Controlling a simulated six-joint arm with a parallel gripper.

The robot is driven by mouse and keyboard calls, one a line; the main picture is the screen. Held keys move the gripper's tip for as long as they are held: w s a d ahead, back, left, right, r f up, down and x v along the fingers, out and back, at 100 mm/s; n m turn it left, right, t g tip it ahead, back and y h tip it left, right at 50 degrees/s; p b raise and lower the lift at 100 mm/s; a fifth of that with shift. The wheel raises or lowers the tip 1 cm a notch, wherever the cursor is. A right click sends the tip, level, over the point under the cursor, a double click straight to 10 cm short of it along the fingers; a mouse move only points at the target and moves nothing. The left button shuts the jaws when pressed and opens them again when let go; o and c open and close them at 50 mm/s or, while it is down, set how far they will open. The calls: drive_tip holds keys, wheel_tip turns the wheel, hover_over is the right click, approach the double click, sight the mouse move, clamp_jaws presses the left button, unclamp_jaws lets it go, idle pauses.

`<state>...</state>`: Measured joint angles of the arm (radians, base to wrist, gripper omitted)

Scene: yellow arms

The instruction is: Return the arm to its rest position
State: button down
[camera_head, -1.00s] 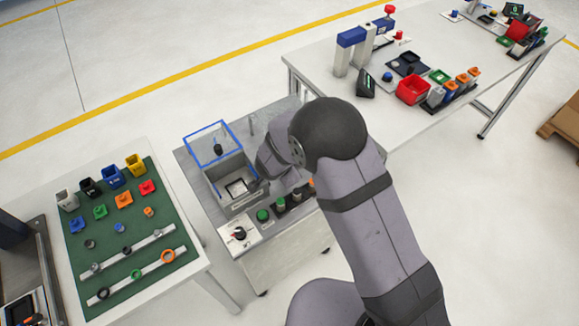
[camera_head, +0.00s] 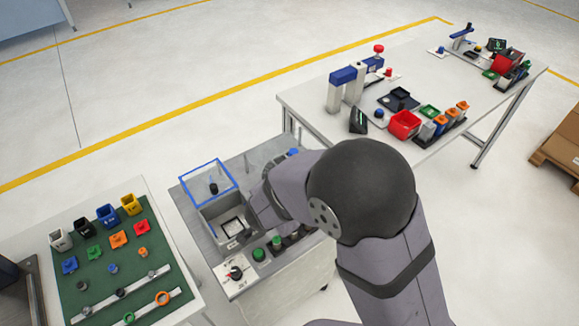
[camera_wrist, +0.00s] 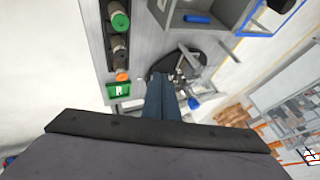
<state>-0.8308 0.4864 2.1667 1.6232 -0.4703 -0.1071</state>
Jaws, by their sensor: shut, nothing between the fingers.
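My gripper (camera_wrist: 163,98) shows in the wrist view as two dark blue-grey fingers lying together. It is shut with nothing between the fingers. It points down over the grey cart top, above a dark round base with metal parts (camera_wrist: 190,62). In the head view my arm crosses the middle of the picture and leans over the cart (camera_head: 296,290). The gripper's tip is hidden there behind my own arm.
An open grey box with a blue-framed lid (camera_head: 209,182) stands beside my arm on the cart. Capped cylinders (camera_wrist: 119,22) stand near the gripper. A table with a green mat (camera_head: 66,286) is at left. A white table with bins (camera_head: 330,127) is at back right.

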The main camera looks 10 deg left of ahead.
drive_tip(key=d+r+n+g+y, duration=0.2)
drive_tip(key=d+r+n+y, duration=0.1)
drive_tip(key=d+r+n, duration=0.25)
drive_tip(key=s+d+n+g+h, duration=0.2)
drive_tip(key=s+d+g, duration=0.3)
drive_tip(key=s+d, duration=1.1)
drive_tip(key=d+n, duration=0.1)
drive_tip(key=d, duration=0.2)
drive_tip(key=shift+s+d+f+n+h, duration=0.15)
drive_tip(key=shift+d+f+n+h, duration=0.15)
drive_tip(key=shift+n+h, duration=0.1)
